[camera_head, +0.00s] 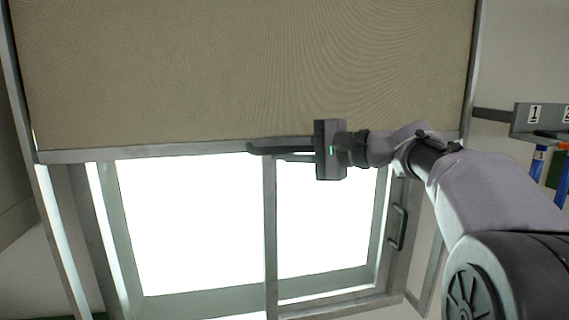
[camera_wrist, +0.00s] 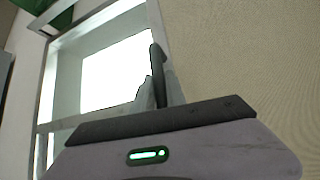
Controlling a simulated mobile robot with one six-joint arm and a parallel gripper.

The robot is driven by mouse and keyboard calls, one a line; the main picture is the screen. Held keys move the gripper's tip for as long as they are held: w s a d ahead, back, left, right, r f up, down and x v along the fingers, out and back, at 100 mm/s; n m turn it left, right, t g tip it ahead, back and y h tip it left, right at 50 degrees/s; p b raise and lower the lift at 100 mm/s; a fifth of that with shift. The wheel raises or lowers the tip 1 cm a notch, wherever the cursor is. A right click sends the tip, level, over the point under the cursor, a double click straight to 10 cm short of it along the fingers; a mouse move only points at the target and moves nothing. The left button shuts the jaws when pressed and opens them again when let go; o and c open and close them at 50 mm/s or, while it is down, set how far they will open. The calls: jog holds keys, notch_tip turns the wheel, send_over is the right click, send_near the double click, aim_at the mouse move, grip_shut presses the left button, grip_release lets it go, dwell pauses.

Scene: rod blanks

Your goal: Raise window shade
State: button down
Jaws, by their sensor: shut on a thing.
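A tan window shade (camera_head: 240,70) covers the upper part of the window in the head view, with a grey bottom bar (camera_head: 130,153) along its lower edge. My gripper (camera_head: 268,150) is at the middle of that bar, coming from the right, and is shut on it. In the wrist view the shade (camera_wrist: 240,60) fills the right side, and my gripper's fingers (camera_wrist: 160,75) meet at the shade's edge. The fingers partly hide the bar there. Below the bar the bright window (camera_head: 190,230) is uncovered; it also shows in the wrist view (camera_wrist: 110,75).
Grey frame rails (camera_head: 15,80) run along both sides of the shade. A dark handle (camera_head: 398,228) sits on the window's right side. At the far right is a grey rack (camera_head: 535,118) with number labels and blue items (camera_head: 538,163) below it.

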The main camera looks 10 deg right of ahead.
jog(key=shift+r+p, duration=0.45)
jog(key=shift+r, duration=0.7)
jog(key=c, duration=1.4)
grip_release()
jog(key=shift+o, duration=0.2)
jog(key=b+v, duration=0.1)
jog(key=v, duration=1.6)
jog(key=shift+d+b, duration=0.2)
jog(key=shift+b, duration=0.2)
